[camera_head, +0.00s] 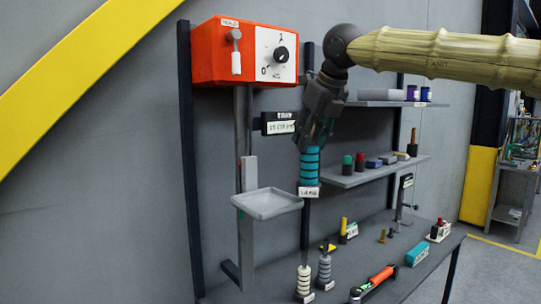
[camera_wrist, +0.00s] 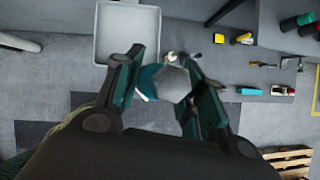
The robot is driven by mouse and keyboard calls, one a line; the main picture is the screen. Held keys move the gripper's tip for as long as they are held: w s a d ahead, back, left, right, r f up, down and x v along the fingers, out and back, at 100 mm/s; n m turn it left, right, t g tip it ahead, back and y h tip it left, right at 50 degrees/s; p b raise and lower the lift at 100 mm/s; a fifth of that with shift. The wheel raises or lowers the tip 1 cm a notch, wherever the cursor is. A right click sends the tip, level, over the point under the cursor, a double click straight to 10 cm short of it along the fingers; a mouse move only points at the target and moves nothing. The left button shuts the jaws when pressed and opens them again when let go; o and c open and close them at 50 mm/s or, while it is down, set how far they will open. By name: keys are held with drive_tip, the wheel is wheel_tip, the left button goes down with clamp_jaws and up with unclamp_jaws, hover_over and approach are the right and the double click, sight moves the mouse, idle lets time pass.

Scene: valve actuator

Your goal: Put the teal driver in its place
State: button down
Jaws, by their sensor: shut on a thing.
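The teal driver (camera_head: 309,165) has a ribbed teal handle and a small white label at its lower end. My gripper (camera_head: 313,138) points down and is shut on its upper part, holding it upright in the air in front of the wall, above the bench. In the wrist view the teal driver (camera_wrist: 150,82) sits between the two fingers (camera_wrist: 165,90), with a grey hexagonal end facing the camera. A white ribbed driver (camera_head: 304,282) and a grey ribbed driver (camera_head: 324,270) stand on the bench below. I cannot tell which spot is the teal driver's place.
A grey tray (camera_head: 267,205) juts out just left of the teal driver. An orange box (camera_head: 215,68) with a knob hangs above. Shelves (camera_head: 372,172) with small items are to the right. An orange-and-green tool (camera_head: 372,283) and a teal block (camera_head: 417,254) lie on the bench (camera_head: 400,280).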

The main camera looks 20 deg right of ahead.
drive_tip(key=w+a+f+p, duration=0.4)
drive_tip(key=w+a, duration=0.3)
drive_tip(key=a, duration=0.1)
drive_tip(key=shift+a+f+p, duration=0.15)
drive_tip(key=shift+a+p, duration=0.1)
drive_tip(key=shift+p, duration=0.15)
idle(0.5)
drive_tip(key=shift+d, duration=0.1)
drive_tip(key=c, duration=0.9)
unclamp_jaws()
drive_tip(key=shift+s+f, duration=0.1)
drive_tip(key=shift+f, duration=0.1)
drive_tip(key=shift+r, duration=0.1)
drive_tip(key=b+v, duration=0.3)
drive_tip(key=v, duration=0.9)
drive_tip(key=shift+r, duration=0.1)
